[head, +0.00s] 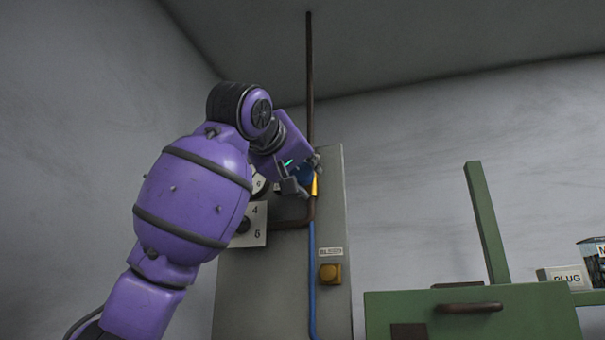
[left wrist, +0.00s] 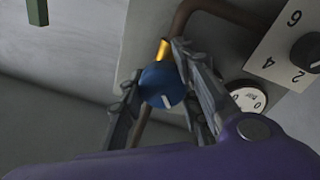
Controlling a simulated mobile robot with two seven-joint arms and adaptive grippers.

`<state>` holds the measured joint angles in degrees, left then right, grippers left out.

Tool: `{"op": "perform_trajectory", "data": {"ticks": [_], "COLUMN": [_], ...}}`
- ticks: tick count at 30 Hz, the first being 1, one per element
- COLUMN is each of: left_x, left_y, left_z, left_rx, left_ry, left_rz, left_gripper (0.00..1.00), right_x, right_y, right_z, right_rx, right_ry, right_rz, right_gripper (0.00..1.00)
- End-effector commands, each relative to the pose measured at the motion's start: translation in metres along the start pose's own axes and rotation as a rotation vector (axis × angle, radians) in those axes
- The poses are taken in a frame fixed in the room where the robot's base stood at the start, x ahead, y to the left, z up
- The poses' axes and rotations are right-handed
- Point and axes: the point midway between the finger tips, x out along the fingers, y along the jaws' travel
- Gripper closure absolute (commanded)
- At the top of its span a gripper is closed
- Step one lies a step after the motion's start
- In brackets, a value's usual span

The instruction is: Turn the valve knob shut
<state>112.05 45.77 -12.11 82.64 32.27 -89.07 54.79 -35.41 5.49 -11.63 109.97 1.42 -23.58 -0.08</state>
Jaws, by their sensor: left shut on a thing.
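The valve knob is a round blue knob with a white mark, seen in the left wrist view (left wrist: 162,86). It sits between the two fingers of my left gripper (left wrist: 155,95), which is shut on it. In the head view the blue knob (head: 306,174) is partly hidden behind the fingers of my left gripper (head: 300,178). A short yellow piece (head: 314,186) shows beside the knob, on the pipe line. My right gripper is in neither view.
A grey panel (head: 278,290) carries a brown pipe (head: 309,80), a blue pipe (head: 312,270), a numbered dial plate (head: 256,236) and an orange-yellow button (head: 330,273). A round gauge (left wrist: 248,98) is close to my left fingers. A green cabinet (head: 540,318) stands at right.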

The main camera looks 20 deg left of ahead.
Motion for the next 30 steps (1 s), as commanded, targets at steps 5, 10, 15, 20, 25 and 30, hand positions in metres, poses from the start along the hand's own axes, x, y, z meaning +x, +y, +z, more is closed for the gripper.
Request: {"op": "perform_trajectory", "data": {"ticks": [5,10,15,20,25,30], "left_x": [-0.001,-0.001,-0.002,-0.003,-0.004,-0.005], "left_y": [0.004,0.004,0.004,0.004,0.004,0.003], "left_z": [0.0,-0.003,-0.005,-0.007,-0.009,-0.01], "left_rx": [-0.168,-0.33,-0.489,-0.624,-0.739,-0.822], "left_ry": [0.011,0.025,0.038,0.051,0.061,0.068], "left_rz": [0.008,0.006,0.007,0.007,0.007,0.007], "left_gripper": [0.96,0.96,0.96,0.96,0.96,0.96], "right_x": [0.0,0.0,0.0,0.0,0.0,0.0], "right_y": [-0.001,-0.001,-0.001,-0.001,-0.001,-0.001], "right_z": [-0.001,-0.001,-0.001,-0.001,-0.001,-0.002], "right_rx": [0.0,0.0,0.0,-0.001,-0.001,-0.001], "right_ry": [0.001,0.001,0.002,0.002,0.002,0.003], "right_rz": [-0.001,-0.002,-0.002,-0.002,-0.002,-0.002], "right_gripper": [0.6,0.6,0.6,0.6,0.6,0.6]}}
